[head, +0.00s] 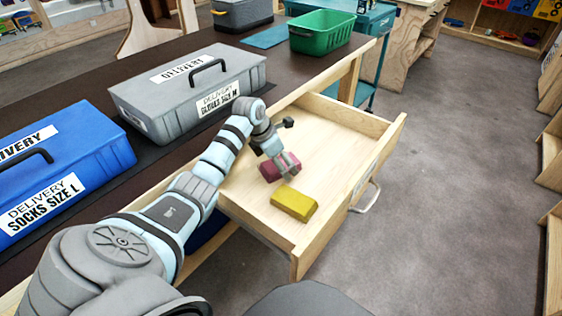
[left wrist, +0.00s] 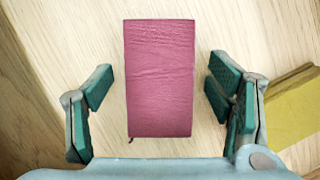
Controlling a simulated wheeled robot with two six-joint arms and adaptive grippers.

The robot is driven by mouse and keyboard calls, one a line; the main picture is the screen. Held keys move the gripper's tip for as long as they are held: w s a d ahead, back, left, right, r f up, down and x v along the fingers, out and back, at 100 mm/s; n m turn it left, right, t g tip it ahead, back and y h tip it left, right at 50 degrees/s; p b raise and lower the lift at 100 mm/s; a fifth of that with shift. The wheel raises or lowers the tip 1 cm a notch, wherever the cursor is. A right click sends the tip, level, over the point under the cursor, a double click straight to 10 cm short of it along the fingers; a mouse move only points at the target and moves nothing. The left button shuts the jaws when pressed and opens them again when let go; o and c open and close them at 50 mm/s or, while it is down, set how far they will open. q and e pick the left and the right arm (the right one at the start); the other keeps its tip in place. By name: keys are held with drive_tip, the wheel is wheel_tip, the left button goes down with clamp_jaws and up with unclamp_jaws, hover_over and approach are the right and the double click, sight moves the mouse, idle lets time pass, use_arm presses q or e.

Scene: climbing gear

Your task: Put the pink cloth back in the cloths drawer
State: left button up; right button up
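The pink cloth (head: 273,168) is a folded block lying on the floor of the open wooden drawer (head: 330,125). In the left wrist view the pink cloth (left wrist: 160,78) lies between the two fingers, with a gap on each side. My left gripper (head: 287,167) is open around it, inside the drawer. The fingers also show in the left wrist view (left wrist: 158,95) and do not touch the cloth. In the head view the gripper hides part of the cloth. My right gripper does not show.
A yellow folded cloth (head: 294,203) lies in the drawer beside the pink one. A grey box (head: 185,90) and a blue box (head: 60,170) stand on the dark tabletop. A green basket (head: 321,32) stands farther back. The drawer's right part is clear.

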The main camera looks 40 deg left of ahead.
use_arm(q)
drive_tip(key=shift+r, duration=0.15)
drive_tip(key=p+v, duration=0.4)
drive_tip(key=v, duration=0.8)
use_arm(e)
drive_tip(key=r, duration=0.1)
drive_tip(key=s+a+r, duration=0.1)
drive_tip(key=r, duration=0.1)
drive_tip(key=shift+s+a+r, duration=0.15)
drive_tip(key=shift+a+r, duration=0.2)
use_arm(q)
drive_tip(key=shift+s+a, duration=0.1)
